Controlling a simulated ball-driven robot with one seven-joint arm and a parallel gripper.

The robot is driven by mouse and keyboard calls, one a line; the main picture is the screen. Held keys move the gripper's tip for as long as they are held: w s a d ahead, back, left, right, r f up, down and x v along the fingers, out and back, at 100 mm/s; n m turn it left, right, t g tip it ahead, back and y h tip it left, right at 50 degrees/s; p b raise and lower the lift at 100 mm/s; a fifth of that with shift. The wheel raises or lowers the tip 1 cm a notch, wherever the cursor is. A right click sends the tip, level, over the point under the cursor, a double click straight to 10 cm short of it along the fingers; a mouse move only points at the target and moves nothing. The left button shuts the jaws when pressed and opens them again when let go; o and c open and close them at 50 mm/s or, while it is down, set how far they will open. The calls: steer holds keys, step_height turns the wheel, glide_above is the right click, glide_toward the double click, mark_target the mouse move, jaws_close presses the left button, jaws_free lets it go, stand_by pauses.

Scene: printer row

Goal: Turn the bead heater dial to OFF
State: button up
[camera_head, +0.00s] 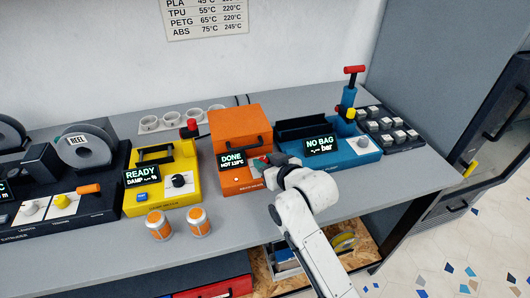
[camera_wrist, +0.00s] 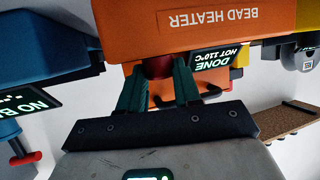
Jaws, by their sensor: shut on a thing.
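The bead heater (camera_head: 240,140) is an orange box with a raised block and black handle. Its display (camera_head: 231,160) reads DONE and HOT 110°C. In the wrist view the bead heater (camera_wrist: 200,25) appears upside down, and its display (camera_wrist: 210,60) shows the same words. My gripper (camera_wrist: 157,78) has its two green fingers closed on either side of a dark red dial (camera_wrist: 158,66) on the heater's front. In the head view my gripper (camera_head: 262,164) is at the heater's front right, and its wrist hides most of the dial. The dial's pointer and markings are hidden.
A yellow machine (camera_head: 160,178) stands left of the heater and a blue machine (camera_head: 325,140) right of it. Two orange-and-white cans (camera_head: 158,225) stand near the bench's front edge. A tray with several cups (camera_head: 180,119) sits behind.

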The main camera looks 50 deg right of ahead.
steer(key=n+y, duration=0.1)
steer(key=n+y+p, duration=0.1)
steer(key=n+y, duration=0.1)
steer(key=y, duration=0.1)
steer(key=shift+d+n+t, duration=0.3)
steer(key=shift+d+t, duration=0.05)
steer(key=shift+t, duration=0.05)
steer(key=n+y, duration=0.1)
steer(key=n+y+b, duration=0.1)
steer(key=n+y, duration=0.1)
steer(key=y, duration=0.1)
steer(key=shift+d+f, duration=0.1)
steer(key=shift+d, duration=0.15)
steer(key=shift+n+g+y+b, duration=0.9)
steer(key=shift+n+g+y, duration=0.1)
steer(key=shift+n+y, duration=0.7)
steer(key=o, duration=1.1)
steer(key=shift+w, duration=0.1)
steer(key=shift+c, duration=0.2)
steer(key=b+v, duration=0.1)
steer(key=v, duration=1)
steer(key=shift+w+d, duration=0.1)
steer(key=shift+w, duration=0.05)
